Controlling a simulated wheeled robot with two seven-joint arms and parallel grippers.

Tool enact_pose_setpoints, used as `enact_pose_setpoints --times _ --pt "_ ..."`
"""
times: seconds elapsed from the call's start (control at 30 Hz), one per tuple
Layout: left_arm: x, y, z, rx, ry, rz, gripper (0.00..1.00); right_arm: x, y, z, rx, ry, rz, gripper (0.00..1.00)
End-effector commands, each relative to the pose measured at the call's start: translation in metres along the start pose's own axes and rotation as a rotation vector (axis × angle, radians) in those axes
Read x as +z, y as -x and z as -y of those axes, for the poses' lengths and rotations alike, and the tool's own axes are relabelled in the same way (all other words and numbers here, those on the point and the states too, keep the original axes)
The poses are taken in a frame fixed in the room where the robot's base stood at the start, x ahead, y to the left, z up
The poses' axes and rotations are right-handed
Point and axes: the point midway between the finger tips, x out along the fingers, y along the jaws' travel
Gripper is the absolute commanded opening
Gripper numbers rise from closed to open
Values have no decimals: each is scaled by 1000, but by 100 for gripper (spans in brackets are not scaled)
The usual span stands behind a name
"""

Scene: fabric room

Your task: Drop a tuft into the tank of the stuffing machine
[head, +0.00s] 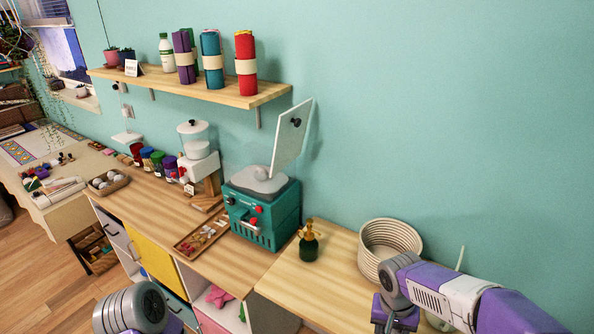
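The stuffing machine appears to be the white machine with a clear tank (195,135) on the wooden counter, left of a teal machine. A white lid-like disc shows at the top of the tank; I cannot tell whether it is closed. Pale round tufts seem to lie in a small basket (119,184) at the counter's left end. My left arm shows only as a grey joint at the bottom left; its gripper is out of view. My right gripper (394,322) is at the bottom edge, partly cut off, over the right-hand table and far from the machine. Its fingertips are not clear.
The teal machine (265,211) stands with its white lid raised. A tray of small pieces (184,249), coloured jars (147,155), a green spray bottle (309,246) and a coiled basket (371,240) occupy the surfaces. A shelf (220,93) overhangs the counter. The counter's front left is clear.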

Motion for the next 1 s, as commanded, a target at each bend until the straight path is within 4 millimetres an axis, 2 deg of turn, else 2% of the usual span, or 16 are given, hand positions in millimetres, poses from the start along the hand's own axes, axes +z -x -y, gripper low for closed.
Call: enact_pose_setpoints --times 0.27,0.6,0.8,1.0 --pt "-1 0 0 0 -1 -2 73 -2 -26 49 9 102 -15 40" --pt "-1 0 0 0 0 -1 73 16 -79 134 4 280 -28 40" --pt "-1 0 0 0 0 -1 73 23 -92 154 -2 321 -30 40" --pt "-1 0 0 0 0 -1 73 24 -92 155 -4 323 -31 40"
